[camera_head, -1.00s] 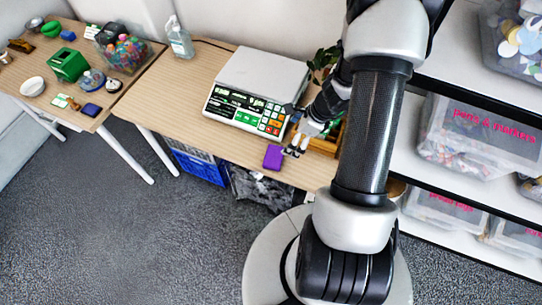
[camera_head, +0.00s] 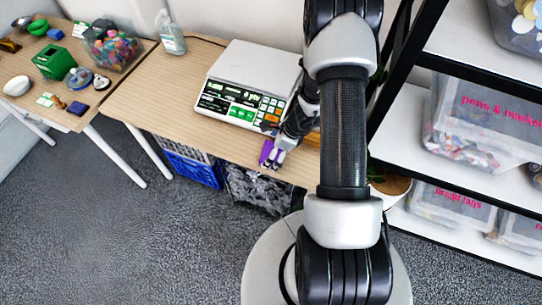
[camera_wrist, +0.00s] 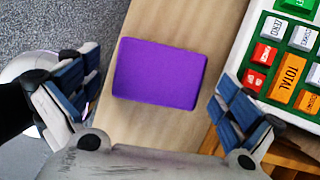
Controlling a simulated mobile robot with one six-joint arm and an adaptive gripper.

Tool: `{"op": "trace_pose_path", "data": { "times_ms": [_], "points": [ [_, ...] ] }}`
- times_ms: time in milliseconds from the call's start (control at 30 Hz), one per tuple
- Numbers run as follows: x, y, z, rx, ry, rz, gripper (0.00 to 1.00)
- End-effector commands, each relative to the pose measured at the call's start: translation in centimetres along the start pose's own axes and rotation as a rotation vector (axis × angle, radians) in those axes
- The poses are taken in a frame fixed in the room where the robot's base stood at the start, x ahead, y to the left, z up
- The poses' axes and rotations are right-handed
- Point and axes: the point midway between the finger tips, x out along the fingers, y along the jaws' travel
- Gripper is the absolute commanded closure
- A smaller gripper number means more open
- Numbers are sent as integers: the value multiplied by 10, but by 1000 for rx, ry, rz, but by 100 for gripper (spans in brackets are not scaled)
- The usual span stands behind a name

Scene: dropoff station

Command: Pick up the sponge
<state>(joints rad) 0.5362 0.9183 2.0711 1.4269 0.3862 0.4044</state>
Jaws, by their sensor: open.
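The sponge (camera_wrist: 158,73) is a purple rectangular block lying flat on the wooden table, near its front edge. In the wrist view it sits between and a little ahead of my two open fingers, with gaps on both sides. My gripper (camera_wrist: 158,100) is open and empty. In the head view my gripper (camera_head: 274,158) is at the sponge (camera_head: 266,151), which is partly hidden behind it.
A white counting scale (camera_head: 250,75) with coloured keys stands just behind the sponge; its keypad (camera_wrist: 290,62) is close to my right finger. A wooden box (camera_head: 313,139) is at the right. A shelf (camera_head: 408,125) stands further right.

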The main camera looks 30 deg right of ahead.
Motion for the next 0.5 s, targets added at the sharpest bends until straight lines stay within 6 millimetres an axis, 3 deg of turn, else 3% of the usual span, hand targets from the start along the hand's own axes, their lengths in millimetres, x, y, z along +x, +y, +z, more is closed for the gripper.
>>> {"op": "trace_pose_path", "data": {
  "times_ms": [233, 500],
  "points": [
    [1, 0, 0, -1, 0, -1, 0],
    [1, 0, 0, -1, 0, -1, 18]
  ]
}}
